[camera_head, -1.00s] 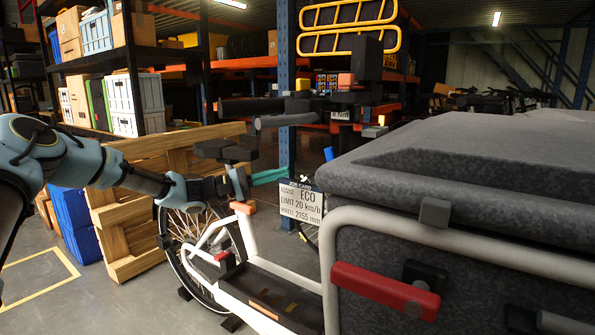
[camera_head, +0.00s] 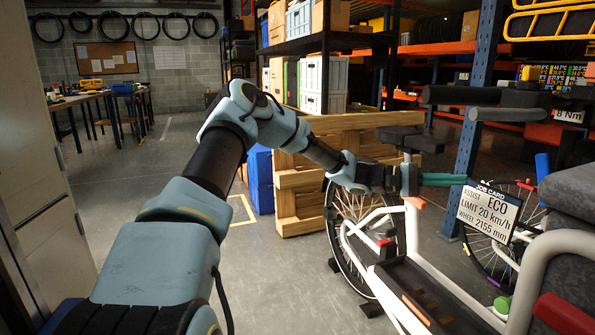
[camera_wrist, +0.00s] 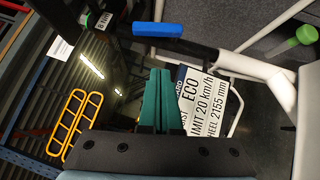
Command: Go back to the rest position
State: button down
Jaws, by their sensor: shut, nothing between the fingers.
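My gripper (camera_head: 466,180) is at the end of my outstretched arm, in front of the e-bike frame. Its teal fingers show in the wrist view (camera_wrist: 157,100), pressed together with nothing between them. The job card (camera_head: 488,212) hangs just right of the fingertips in the head view; it also shows right beside the fingers in the wrist view (camera_wrist: 212,105). I cannot tell whether the fingers touch it.
The white cargo e-bike (camera_head: 412,235) stands close under and beside my gripper, with black handlebar grips (camera_head: 462,95) above. A wooden pallet (camera_head: 293,185) and blue crates (camera_head: 261,180) are behind my arm. Open floor lies left, towards a workbench (camera_head: 95,98).

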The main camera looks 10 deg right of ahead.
jog(key=s+a+f+t+y, duration=0.35)
jog(key=a+f+y, duration=0.55)
jog(key=a, duration=0.4)
jog(key=a+f+n+t+y, duration=0.1)
jog(key=a+t+y, duration=0.2)
jog(key=a, duration=1)
jog(key=a+f+t+y, duration=0.2)
jog(key=a+t+y, duration=0.1)
jog(key=a, duration=1)
jog(key=s+a+r+n+t+y, duration=0.1)
jog(key=s+a+r+t+y, duration=0.2)
jog(key=a, duration=0.8)
notch_tip(320, 180, up, 17)
jog(key=g+h+p, duration=0.1)
jog(key=p, duration=1.6)
jog(key=shift+s+a, duration=0.25)
jog(key=shift+s, duration=0.15)
jog(key=shift+f, duration=0.15)
